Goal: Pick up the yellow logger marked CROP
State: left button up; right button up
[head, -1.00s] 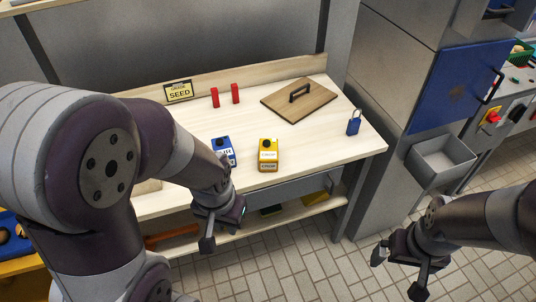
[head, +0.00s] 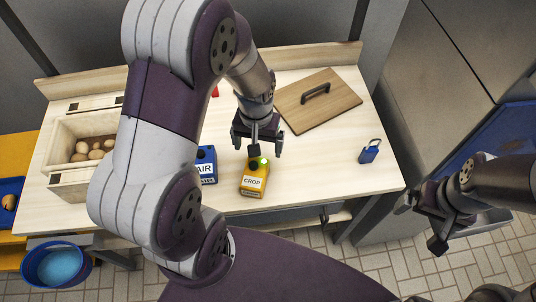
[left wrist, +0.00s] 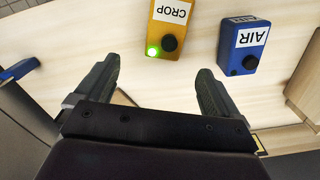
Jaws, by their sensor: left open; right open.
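The yellow logger marked CROP (head: 254,184) stands on the wooden table, with a dark knob and a lit green lamp on top. It also shows in the left wrist view (left wrist: 172,12), upside down, just beyond the fingers. My left gripper (head: 257,146) is open above and just behind the yellow logger; in the left wrist view its fingers (left wrist: 155,88) are apart with nothing between them. The blue logger marked AIR (head: 207,168) stands to the left of the yellow one, partly behind my left arm. My right gripper (head: 423,222) is open and empty at the right, off the table.
A lidded-looking board with a handle (head: 319,101) lies at the back of the table. A blue padlock (head: 370,152) stands at the right. A wooden crate of potatoes (head: 62,133) is at the left, and a blue bucket (head: 55,268) is below it. Table right of the yellow logger is clear.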

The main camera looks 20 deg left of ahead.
aim_at(255, 167)
pick_arm(q)
jog(key=s+f, duration=0.1)
jog(key=f, duration=0.1)
jog(key=s+f, duration=0.1)
jog(key=shift+s+a+f, duration=0.25)
jog(key=shift+s+f, duration=0.1)
jog(key=f, duration=0.4)
jog(key=w+f, duration=0.1)
jog(key=f, duration=0.1)
jog(key=shift+f, duration=0.4)
jog(key=shift+s+f, duration=0.1)
jog(key=shift+f, duration=0.3)
jog(key=shift+c, duration=0.9)
jog(key=c, duration=0.9)
pick_arm(e)
jog(key=shift+s+a+r, duration=0.1)
jog(key=shift+s+r, duration=0.2)
jog(key=shift+s, duration=0.55)
